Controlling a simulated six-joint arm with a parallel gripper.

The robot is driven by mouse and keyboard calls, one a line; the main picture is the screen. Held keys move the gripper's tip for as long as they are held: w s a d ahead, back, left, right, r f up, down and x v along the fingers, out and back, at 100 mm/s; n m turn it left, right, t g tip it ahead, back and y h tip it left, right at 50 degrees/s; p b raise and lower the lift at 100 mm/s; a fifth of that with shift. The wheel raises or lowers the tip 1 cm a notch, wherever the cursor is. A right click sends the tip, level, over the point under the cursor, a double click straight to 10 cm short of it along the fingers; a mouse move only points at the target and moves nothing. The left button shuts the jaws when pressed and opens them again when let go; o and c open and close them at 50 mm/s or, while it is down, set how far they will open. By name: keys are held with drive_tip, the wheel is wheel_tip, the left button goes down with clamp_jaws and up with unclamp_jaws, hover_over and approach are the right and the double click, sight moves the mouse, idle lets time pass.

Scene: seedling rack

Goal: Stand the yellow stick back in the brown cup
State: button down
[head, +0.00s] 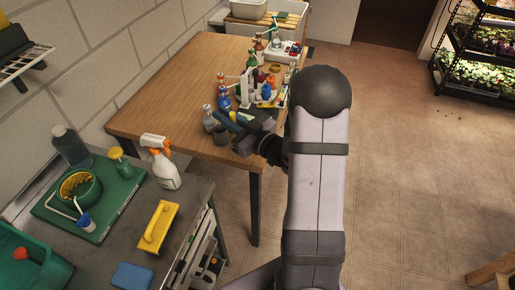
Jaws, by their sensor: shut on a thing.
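My gripper (234,121) is low over the near right part of the wooden table, small and dark in the head view. It is shut on the yellow stick (243,117), of which only a short yellow streak shows between dark and bluish parts. A small dark cup (221,135), seemingly the brown cup, stands on the table just below and left of the gripper in the picture. I cannot see inside the cup, and I cannot tell whether the stick touches it.
A clear bottle (209,118) stands close left of the gripper. Several coloured bottles and a white holder (247,87) stand just behind it. The left part of the wooden table (165,95) is bare. A grey bench (130,258) in front holds a spray bottle (163,163) and a green tray.

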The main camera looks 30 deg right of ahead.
drive_tip(key=w+d+f+m+t+h, duration=0.1)
drive_tip(key=w+d+m+h, duration=0.15)
drive_tip(key=d, duration=0.35)
drive_tip(key=w+d+f+m+h, duration=0.1)
drive_tip(key=w+d+m+h, duration=0.1)
drive_tip(key=d+h, duration=0.3)
wheel_tip(320, 180, down, 10)
drive_tip(key=p, duration=0.2)
drive_tip(key=shift+w+d+y, duration=0.15)
drive_tip(key=shift+d+y, duration=0.05)
drive_tip(key=shift+y, duration=0.25)
drive_tip(key=shift+f, duration=0.1)
drive_tip(key=c, duration=1.8)
unclamp_jaws()
drive_tip(key=shift+o, duration=0.2)
